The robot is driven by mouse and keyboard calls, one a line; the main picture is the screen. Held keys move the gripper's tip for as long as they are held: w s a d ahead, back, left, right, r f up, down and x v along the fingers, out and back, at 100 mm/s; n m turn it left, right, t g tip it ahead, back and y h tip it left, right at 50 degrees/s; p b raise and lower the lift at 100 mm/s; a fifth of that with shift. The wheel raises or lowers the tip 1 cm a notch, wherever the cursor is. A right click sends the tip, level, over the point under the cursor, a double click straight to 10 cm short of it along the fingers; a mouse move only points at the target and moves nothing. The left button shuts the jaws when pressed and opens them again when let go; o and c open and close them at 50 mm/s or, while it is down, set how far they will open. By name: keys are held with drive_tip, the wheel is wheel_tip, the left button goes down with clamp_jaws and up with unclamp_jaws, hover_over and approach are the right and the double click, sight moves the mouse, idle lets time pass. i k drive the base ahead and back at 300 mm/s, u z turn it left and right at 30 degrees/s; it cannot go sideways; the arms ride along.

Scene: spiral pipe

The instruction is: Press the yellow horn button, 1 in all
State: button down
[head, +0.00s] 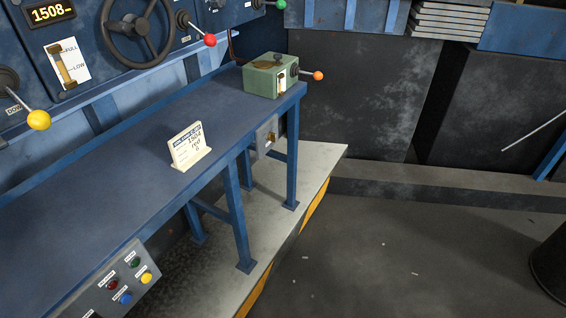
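A round yellow button (146,278) sits on a grey button box (97,298) at the front edge of the blue bench, at the lower left of the head view. A small label is beside it, too small to read, so I cannot confirm that it says horn. On the same box are a dark red button (112,285), a green button (135,262) and a blue button (125,299). The box is partly cut off by the bottom edge of the picture. My gripper is not in view.
The blue bench (90,205) carries a white card stand (188,148) and a green box (270,76) with an orange-knobbed lever. A yellow-knobbed lever (38,119) and a handwheel (138,30) project from the back panel. Floor to the right is mostly clear.

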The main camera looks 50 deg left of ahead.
sight(146, 278)
drive_tip(key=u, duration=2.55)
drive_tip(key=k, duration=0.9)
drive_tip(key=i, duration=0.9)
drive_tip(key=u, duration=0.05)
